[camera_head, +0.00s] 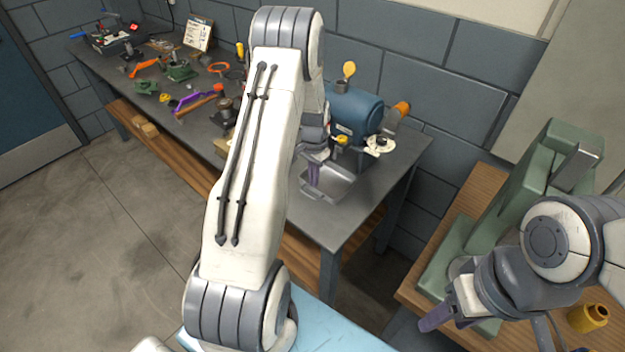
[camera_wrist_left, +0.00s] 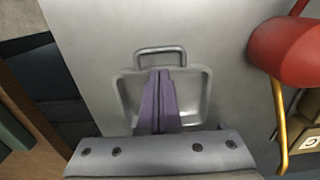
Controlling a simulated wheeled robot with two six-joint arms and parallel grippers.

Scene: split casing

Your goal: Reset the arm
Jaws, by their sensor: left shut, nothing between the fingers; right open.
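My left arm reaches up and over the grey workbench from the bottom of the head view. My left gripper (camera_head: 313,176) is above a shallow metal tray (camera_head: 342,188) near the bench's right end. In the left wrist view its purple fingers (camera_wrist_left: 158,100) are pressed together with nothing between them, in front of the tray (camera_wrist_left: 195,97) and its handle. My right gripper (camera_head: 432,320) is at the lower right, by the green machine's base; its fingers are seen from the side. No held object shows on either gripper.
A blue machine (camera_head: 352,112) stands behind the tray on the grey workbench (camera_head: 345,226). Tools and orange and purple parts crowd the bench's left half. A green press (camera_head: 490,215) and a yellow cup (camera_head: 587,317) stand on the wooden table at right. A red object (camera_wrist_left: 290,52) shows beside the tray.

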